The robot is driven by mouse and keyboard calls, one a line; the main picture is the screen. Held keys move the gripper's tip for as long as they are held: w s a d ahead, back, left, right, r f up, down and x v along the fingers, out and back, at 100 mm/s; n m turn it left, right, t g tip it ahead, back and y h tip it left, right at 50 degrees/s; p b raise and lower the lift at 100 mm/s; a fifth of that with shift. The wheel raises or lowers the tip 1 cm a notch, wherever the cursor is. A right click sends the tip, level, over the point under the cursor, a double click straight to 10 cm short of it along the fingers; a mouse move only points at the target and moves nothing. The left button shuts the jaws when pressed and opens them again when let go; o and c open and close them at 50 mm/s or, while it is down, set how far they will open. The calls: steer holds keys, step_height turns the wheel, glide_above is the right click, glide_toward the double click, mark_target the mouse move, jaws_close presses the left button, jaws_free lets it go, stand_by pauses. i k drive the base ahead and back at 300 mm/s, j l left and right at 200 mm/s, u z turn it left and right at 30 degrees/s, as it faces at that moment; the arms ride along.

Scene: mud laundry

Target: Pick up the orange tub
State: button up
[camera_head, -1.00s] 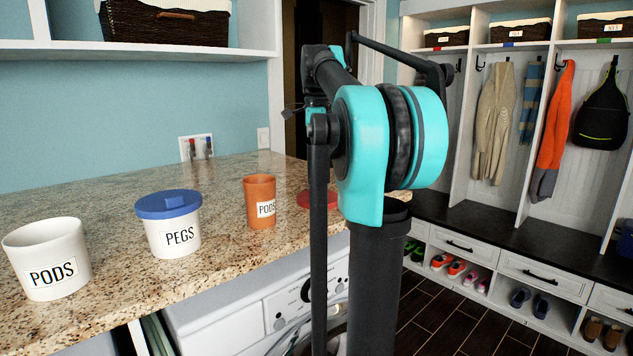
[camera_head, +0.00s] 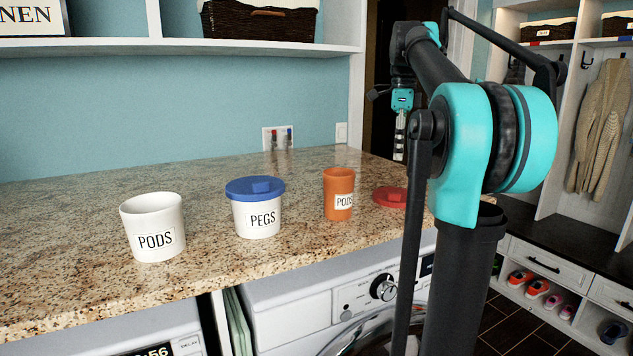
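The orange tub (camera_head: 339,196) stands upright and open-topped on the granite counter, with a label reading PODS. A flat red lid (camera_head: 388,197) lies on the counter just to its right, partly hidden behind my arm. The end of my arm, with a teal and silver part (camera_head: 401,125), hangs beyond the upper arm, above and to the right of the tub. It is apart from the tub. The fingers cannot be made out clearly, so I cannot tell if they are open or shut.
A white tub with a blue lid labelled PEGS (camera_head: 256,210) stands left of the orange tub. A white open tub labelled PODS (camera_head: 153,228) is further left. The counter (camera_head: 80,240) is clear behind them. A washing machine (camera_head: 335,300) is below.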

mark_target(338, 182)
steer(key=k, duration=0.95)
